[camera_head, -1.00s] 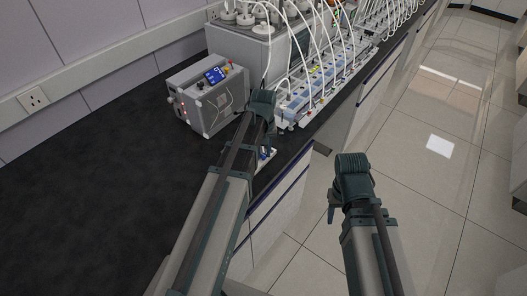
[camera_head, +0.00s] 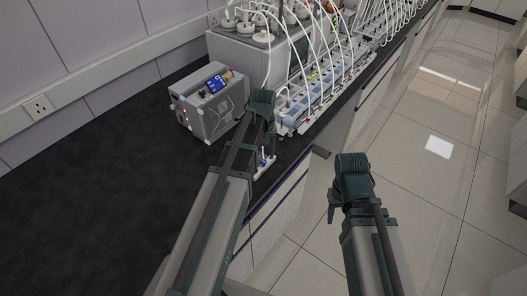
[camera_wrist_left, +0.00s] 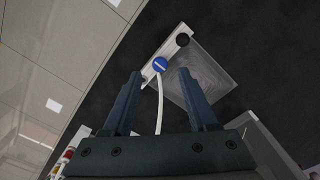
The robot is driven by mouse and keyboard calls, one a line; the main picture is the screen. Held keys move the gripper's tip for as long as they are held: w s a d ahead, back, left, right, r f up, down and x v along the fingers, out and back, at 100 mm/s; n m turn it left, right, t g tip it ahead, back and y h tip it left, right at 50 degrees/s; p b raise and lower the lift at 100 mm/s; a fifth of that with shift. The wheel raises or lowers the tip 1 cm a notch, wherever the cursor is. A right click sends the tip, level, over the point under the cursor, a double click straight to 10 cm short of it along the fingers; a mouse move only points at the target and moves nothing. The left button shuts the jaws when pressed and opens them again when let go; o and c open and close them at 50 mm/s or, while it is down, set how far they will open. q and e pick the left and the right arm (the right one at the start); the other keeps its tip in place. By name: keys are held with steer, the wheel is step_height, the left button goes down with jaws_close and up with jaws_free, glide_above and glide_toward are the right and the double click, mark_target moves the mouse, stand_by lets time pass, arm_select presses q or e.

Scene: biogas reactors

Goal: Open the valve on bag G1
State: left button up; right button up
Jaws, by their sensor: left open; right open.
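In the left wrist view, a round blue valve knob (camera_wrist_left: 160,64) with a white bar mark sits on a white strip (camera_wrist_left: 178,40). A clear, flat bag (camera_wrist_left: 208,72) lies beside it on the dark bench, and a white tube runs from the knob toward me. My left gripper (camera_wrist_left: 161,80) is open, its two fingers on either side of the tube, with the knob just past the tips. In the head view, a small white and blue piece (camera_head: 265,163) shows beside my left gripper (camera_head: 262,105). My right gripper (camera_head: 345,190) is open and empty over the floor. No G1 label is readable.
A grey control box (camera_head: 208,103) stands on the dark bench top (camera_head: 90,190). Behind it are reactor bottles and a long rack (camera_head: 325,85) with many white tubes. The bench's left part is clear. Open tiled floor (camera_head: 440,190) lies to the right.

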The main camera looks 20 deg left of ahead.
mark_target(264, 162)
arm_select(q)
step_height(264, 162, up, 10)
steer(key=p, duration=0.9)
steer(key=s+d+f+m+b, duration=0.2)
steer(key=s+d+m, duration=0.2)
steer(key=s+d, duration=0.4)
steer(key=s+d+f+m+y+b, duration=0.1)
steer(key=s+d+f+m+b, duration=0.2)
steer(key=s+d+m, duration=0.2)
steer(key=s+d, duration=0.3)
steer(key=d, duration=0.1)
steer(key=shift+s+d, duration=0.1)
